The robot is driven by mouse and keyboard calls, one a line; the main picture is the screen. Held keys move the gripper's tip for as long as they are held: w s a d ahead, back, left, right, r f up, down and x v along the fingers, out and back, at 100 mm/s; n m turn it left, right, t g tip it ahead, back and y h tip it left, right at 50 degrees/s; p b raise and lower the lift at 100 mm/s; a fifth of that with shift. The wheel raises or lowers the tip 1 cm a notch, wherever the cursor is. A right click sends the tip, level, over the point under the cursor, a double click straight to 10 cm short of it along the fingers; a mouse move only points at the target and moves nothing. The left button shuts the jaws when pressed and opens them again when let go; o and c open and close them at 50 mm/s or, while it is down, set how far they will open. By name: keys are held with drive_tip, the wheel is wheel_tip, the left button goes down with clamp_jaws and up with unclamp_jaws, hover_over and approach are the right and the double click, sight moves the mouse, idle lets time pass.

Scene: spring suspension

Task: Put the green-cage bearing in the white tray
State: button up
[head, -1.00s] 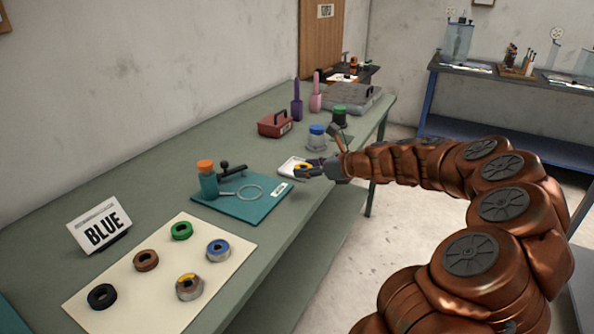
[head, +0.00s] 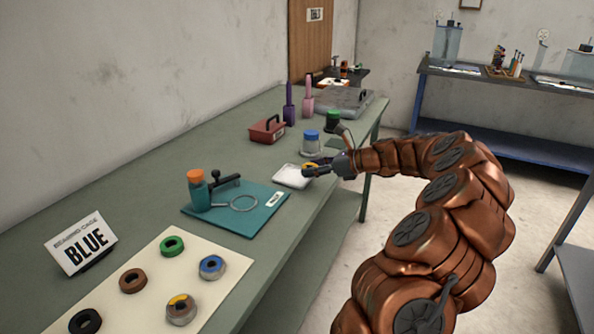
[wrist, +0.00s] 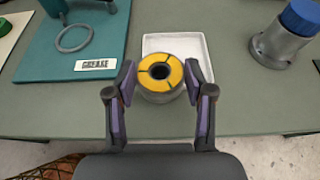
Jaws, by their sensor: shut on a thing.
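My gripper (head: 312,171) is shut on a bearing with a yellow cage (wrist: 152,86), also in the wrist view, where the fingers (wrist: 160,82) flank it. The bearing is at the near edge of the white tray (head: 289,177); its height above the table is hard to tell. The tray (wrist: 190,42) looks empty where it shows; part is hidden behind the bearing. The green-cage bearing (head: 172,246) lies on the cream mat in the head view, well away from my gripper.
The cream mat (head: 222,293) also holds blue, brown, black and another yellow-marked ring. A sign (head: 80,243) reads BEARING CAGE BLUE. A teal mat (head: 250,220) with a grease bottle (head: 197,192) lies left of the tray. A blue-capped jar (head: 312,143) stands behind it.

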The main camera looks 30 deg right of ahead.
hover_over(298, 178)
drive_tip(key=shift+a+f, duration=0.1)
drive_tip(key=shift+f, duration=1.95)
drive_tip(key=o, duration=1.1)
drive_tip(key=shift+f, duration=0.15)
